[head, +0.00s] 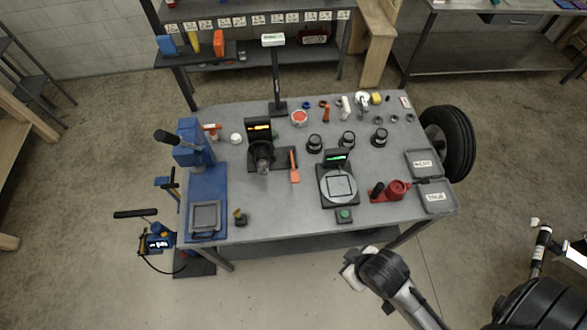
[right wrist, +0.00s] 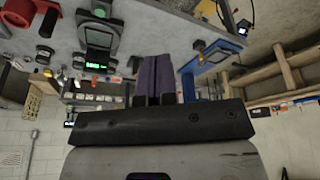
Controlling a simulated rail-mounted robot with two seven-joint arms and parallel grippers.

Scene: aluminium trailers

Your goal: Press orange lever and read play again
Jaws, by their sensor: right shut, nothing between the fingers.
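The orange lever (head: 294,166) lies on the grey workbench, at the right side of a black fixture (head: 262,155) with a small screen (head: 259,130). The screen shows orange characters too small to read. My right gripper (head: 352,270) is in front of the bench's near edge, well short of the lever. In the right wrist view its purple fingers (right wrist: 156,78) are together, with nothing between them. I cannot make out the lever in that view. My left gripper is not in view.
Right of the lever stands a gauge with a green-lit screen (head: 337,158) and round plate. A blue press (head: 195,155) stands at the left, a red tool (head: 392,190) and grey boxes (head: 432,180) at the right. Black knobs (head: 347,139) stand behind.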

